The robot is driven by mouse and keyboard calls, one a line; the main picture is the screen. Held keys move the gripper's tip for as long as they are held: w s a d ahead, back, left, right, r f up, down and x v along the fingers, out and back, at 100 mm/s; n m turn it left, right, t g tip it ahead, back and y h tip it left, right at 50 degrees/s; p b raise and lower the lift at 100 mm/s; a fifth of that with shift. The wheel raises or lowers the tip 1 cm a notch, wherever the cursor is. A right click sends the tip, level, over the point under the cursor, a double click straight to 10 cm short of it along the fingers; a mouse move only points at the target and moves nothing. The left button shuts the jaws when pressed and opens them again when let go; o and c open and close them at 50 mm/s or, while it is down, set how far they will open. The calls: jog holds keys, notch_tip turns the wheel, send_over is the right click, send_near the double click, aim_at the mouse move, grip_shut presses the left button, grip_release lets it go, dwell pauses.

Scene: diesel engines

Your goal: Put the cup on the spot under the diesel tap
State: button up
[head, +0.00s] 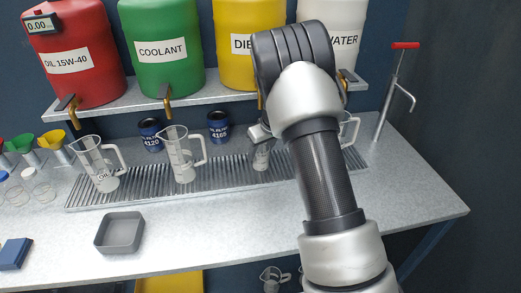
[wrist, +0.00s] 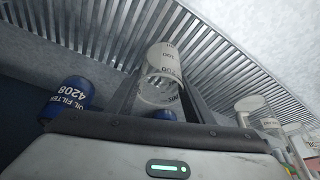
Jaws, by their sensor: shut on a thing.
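The cup (head: 261,160), clear with measuring marks, is below my gripper (head: 261,137) at the metal drip grating (head: 222,175). In the wrist view the cup (wrist: 161,62) is between the two fingers of my gripper (wrist: 163,85), which is shut on it. I cannot tell whether its base touches the grating. The yellow diesel tank (head: 236,50) stands on the shelf above, its label partly hidden by my arm. Its tap (head: 260,101) shows just left of my arm, above the cup. No marked spot is visible under the cup.
Clear jugs (head: 181,160) and (head: 100,168) stand left on the grating; another jug (head: 349,129) is partly behind my arm. Blue filters (head: 218,126) and (head: 151,134) stand behind it. A grey tray (head: 119,233) sits in front. A red-handled pump (head: 397,90) stands at right.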

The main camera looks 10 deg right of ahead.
jog(key=shift+f, duration=0.2)
jog(key=o, duration=1)
jog(key=shift+o, duration=0.2)
jog(key=shift+r, duration=0.15)
